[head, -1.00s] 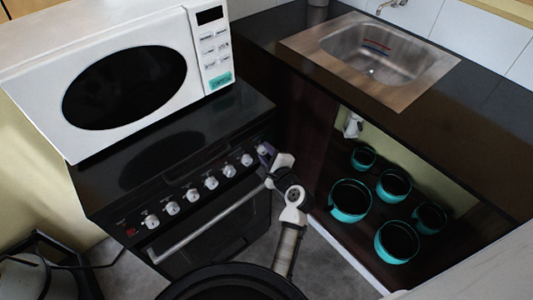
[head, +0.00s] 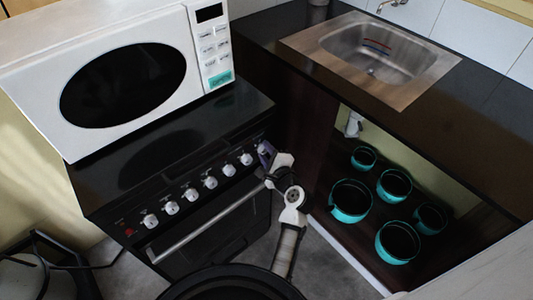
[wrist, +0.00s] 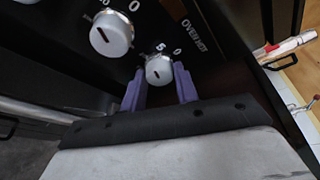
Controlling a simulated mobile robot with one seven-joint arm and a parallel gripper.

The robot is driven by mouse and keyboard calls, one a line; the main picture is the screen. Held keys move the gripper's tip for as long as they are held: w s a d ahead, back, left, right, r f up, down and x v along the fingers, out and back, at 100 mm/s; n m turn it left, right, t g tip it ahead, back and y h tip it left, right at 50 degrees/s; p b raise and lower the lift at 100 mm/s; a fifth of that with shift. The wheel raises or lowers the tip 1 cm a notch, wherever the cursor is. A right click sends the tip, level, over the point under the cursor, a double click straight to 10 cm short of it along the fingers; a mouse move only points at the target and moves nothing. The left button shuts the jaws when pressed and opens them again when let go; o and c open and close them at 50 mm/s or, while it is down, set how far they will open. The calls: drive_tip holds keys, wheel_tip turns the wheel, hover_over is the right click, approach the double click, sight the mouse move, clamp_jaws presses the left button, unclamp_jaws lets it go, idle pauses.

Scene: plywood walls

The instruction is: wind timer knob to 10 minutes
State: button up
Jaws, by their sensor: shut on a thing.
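The timer knob (wrist: 159,72) is a small white round knob with a short dark mark on its face, at the right end of the stove's knob row. The numbers 5 and 0 are printed above it on the black panel. My gripper (wrist: 159,68) has its two purple fingers on either side of this knob, shut on it. In the head view my gripper (head: 266,150) is at the right end of the panel, and its fingers largely hide the knob there. I cannot read the exact setting.
A larger white knob (wrist: 111,34) sits left of the timer knob. The stove (head: 205,215) has an oven handle below the knobs and a microwave (head: 125,85) above. A dark cabinet with several teal pots (head: 350,200) stands to the right, under the sink (head: 372,55).

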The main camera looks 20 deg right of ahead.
drive_tip(key=shift+f+n+t+h+b, duration=0.15)
drive_tip(key=shift+n+t+b, duration=0.25)
drive_tip(key=shift+n+b, duration=1.2)
drive_tip(key=shift+f+n+t+h+b, duration=0.1)
drive_tip(key=shift+n+t+h+b, duration=0.45)
drive_tip(key=shift+b, duration=1.85)
idle(4.0)
